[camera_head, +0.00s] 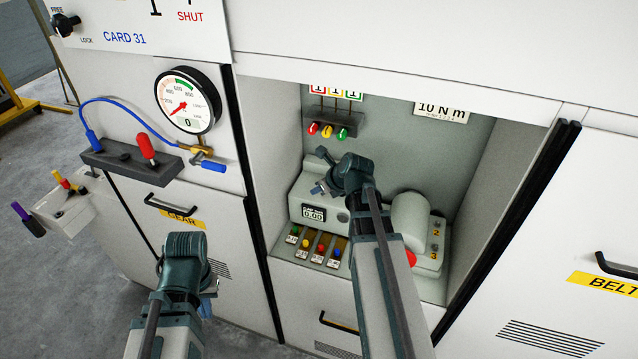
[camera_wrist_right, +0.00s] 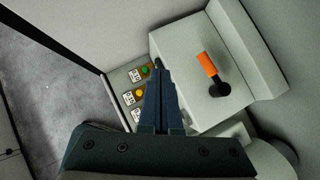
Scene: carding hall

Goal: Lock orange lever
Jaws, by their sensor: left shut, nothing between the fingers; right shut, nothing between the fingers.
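The orange lever (camera_wrist_right: 207,65) shows in the right wrist view, with an orange grip and a black pivot on the top face of a pale grey housing (camera_wrist_right: 181,45). In the head view my right wrist and gripper hide the lever. My right gripper (camera_wrist_right: 158,72) is shut and empty, to the left of the lever in its wrist view and apart from it. In the head view my right gripper (camera_head: 321,187) is over the housing, inside the recess. My left gripper (camera_head: 208,300) is low in front of the cabinet, mostly hidden by its own wrist.
Red, yellow and green knobs (camera_head: 327,130) hang at the recess's back. Recess walls stand close on both sides. A pressure gauge (camera_head: 188,100) and tool rack (camera_head: 131,160) are at left.

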